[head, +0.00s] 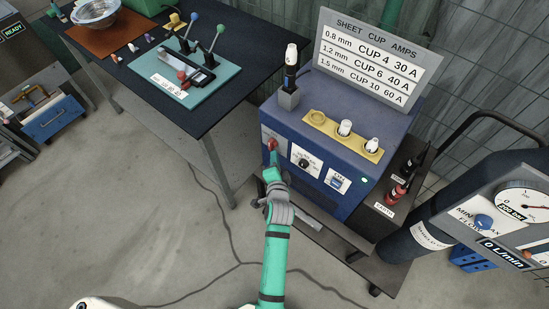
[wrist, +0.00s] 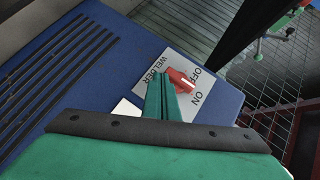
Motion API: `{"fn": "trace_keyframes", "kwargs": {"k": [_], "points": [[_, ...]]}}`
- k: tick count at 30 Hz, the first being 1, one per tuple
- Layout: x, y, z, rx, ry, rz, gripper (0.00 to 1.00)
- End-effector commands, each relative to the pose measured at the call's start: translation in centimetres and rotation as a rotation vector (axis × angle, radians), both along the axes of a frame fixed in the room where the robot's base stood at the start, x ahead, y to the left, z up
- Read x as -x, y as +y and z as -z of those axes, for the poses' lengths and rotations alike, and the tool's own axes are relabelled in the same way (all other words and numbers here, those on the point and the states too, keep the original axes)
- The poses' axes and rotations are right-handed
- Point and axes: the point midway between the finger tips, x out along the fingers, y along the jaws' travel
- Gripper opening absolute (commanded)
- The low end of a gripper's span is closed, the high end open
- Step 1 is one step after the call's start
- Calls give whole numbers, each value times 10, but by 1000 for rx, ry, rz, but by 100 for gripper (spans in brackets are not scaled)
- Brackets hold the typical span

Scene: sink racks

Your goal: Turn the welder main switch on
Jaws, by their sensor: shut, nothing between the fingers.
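The welder (head: 345,140) is a blue box on a cart. In the wrist view the red switch handle (wrist: 182,82) shows on a plate (wrist: 150,72) lettered OFF, ON and WELDER. My gripper (head: 273,160) is shut and empty, with its green fingertips (wrist: 162,90) at the switch, beside the handle. The handle points between the words at a slant; I cannot tell whether the fingertips touch it.
Right of the switch are a black knob (head: 303,163) and a small display (head: 336,181). Cups stand on a yellow holder (head: 343,136) on top. A workbench (head: 130,85) is at left, a gas cylinder (head: 425,232) at right. Cables cross the open floor.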

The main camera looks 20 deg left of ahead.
Motion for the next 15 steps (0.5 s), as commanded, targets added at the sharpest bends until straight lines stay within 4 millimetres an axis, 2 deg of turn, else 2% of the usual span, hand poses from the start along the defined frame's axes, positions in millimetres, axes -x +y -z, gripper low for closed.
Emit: {"fn": "trace_keyframes", "kwargs": {"k": [15], "points": [[-7,19,-9,-4,-6,-8,0]]}}
